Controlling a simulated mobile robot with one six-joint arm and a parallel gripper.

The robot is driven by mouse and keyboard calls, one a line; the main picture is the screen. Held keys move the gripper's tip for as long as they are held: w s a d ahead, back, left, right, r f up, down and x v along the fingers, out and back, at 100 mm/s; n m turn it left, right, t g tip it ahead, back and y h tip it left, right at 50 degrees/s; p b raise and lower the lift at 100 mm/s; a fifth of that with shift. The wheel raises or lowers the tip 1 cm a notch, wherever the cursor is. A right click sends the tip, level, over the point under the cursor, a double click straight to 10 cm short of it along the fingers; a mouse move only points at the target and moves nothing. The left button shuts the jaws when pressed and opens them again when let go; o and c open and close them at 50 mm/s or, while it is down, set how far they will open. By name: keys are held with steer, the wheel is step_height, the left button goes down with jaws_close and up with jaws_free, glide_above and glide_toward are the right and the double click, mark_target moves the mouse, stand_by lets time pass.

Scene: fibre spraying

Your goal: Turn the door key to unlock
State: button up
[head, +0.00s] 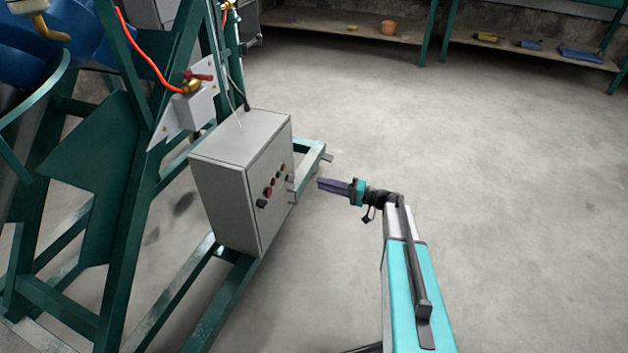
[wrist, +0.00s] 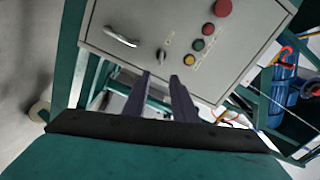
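The grey control cabinet (head: 226,177) hangs on a green frame, and its shut door (wrist: 150,18) fills the upper wrist view. A small dark key or knob (wrist: 161,57) sits on the door; its exact shape is too small to tell. A silver handle (wrist: 121,37) is left of it. My gripper (wrist: 160,77) is open, its two dark fingers apart with nothing between them. In the wrist view the key lies just beyond the gap between the fingertips. In the head view my gripper (head: 320,183) is right of the cabinet, apart from it.
A yellow button (wrist: 187,59), a green button (wrist: 208,28) and red buttons sit right of the key. The green frame (head: 119,210) surrounds the cabinet. The concrete floor (head: 500,180) to the right is clear. A low shelf (head: 340,25) stands far behind.

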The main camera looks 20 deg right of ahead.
steer(key=shift+v, duration=1.8)
steer(key=shift+p, duration=0.3)
